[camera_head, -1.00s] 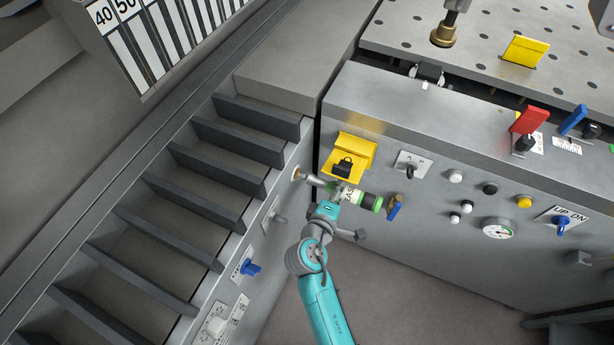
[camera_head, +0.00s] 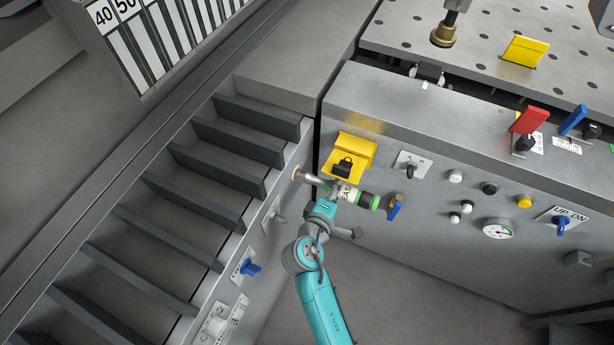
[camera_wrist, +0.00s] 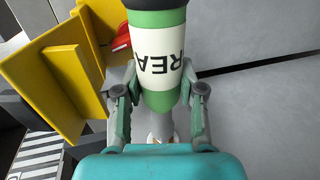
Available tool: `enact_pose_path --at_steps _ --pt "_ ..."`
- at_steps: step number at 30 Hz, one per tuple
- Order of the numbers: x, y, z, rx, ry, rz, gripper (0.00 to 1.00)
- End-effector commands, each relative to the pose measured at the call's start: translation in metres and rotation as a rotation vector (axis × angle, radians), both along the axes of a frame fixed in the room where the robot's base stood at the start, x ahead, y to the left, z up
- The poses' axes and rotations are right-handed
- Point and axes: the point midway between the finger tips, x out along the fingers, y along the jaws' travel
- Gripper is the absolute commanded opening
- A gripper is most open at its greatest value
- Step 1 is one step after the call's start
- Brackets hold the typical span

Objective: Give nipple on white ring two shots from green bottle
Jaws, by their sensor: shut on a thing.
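My gripper (camera_wrist: 160,108) is shut on the green bottle (camera_wrist: 158,18), which has a white label with black letters, of which "REA" shows in the wrist view. In the head view the bottle (camera_head: 366,200) lies roughly level, with its dark end to the right and its thin metal nozzle (camera_head: 312,179) to the left. The nozzle tip is at the small pale ring (camera_head: 296,172) on the side panel by the slats. The nipple itself is hidden or too small to tell, and I cannot tell whether the tip touches it.
A yellow bracket with a black padlock (camera_head: 343,166) is just behind the bottle. A blue-handled valve (camera_head: 395,208) is right of it. A blue knob (camera_head: 250,267) and a grey lever (camera_head: 277,217) sit on the side panel. Floor below is clear.

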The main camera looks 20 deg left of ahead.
Motion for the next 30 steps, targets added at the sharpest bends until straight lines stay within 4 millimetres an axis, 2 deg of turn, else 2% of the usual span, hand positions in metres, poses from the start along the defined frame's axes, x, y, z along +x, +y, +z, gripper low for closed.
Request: enact_pose_path --at_steps 17,30 --pt "0.000 0.004 0.001 0.000 -0.001 0.001 0.00" --pt "0.000 -0.008 0.000 0.000 0.000 0.000 0.00"
